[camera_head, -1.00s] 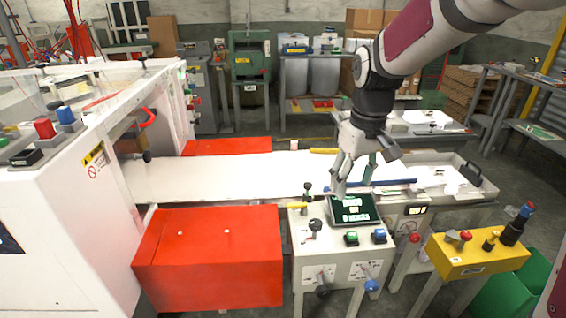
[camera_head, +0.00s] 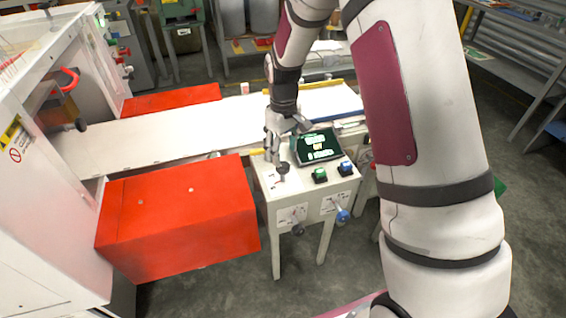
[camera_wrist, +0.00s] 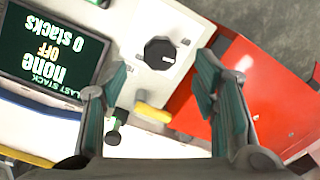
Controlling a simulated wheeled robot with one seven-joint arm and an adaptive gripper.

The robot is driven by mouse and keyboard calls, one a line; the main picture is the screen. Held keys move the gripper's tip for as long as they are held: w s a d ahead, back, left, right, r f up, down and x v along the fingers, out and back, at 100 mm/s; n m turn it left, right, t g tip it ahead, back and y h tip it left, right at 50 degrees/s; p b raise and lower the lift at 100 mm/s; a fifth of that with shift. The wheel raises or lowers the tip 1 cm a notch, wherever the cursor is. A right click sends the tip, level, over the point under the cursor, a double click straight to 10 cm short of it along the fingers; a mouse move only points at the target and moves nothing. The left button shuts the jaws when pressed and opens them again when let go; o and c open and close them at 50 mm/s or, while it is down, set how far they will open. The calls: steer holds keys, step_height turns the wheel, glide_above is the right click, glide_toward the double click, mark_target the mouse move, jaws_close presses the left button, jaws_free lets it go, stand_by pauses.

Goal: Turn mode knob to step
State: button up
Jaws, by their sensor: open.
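The black round knob (camera_head: 282,168) sits on the top face of the white control box (camera_head: 262,182), left of the display. In the wrist view the knob (camera_wrist: 160,52) has a white pointer mark, with labels around it too small to read. My gripper (camera_head: 273,158) is open above the box, close to the knob. In the wrist view its fingers (camera_wrist: 162,64) stand apart, with the knob between their tips in the picture; no contact shows. The display (camera_wrist: 50,45) is upside down there and reads "LAST STACK none OFF 0 stacks".
A green button (camera_head: 319,174) and a blue button (camera_head: 345,168) are right of the knob. Two levers stick out of the box's front. A small black post (camera_wrist: 113,137) and a yellow bar (camera_wrist: 153,113) lie near my fingers. A red box (camera_head: 180,215) stands at left.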

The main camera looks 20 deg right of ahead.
mark_target(284, 165)
steer(key=shift+f, duration=2.7)
steer(key=shift+c, duration=0.5)
steer(key=c, duration=1.1)
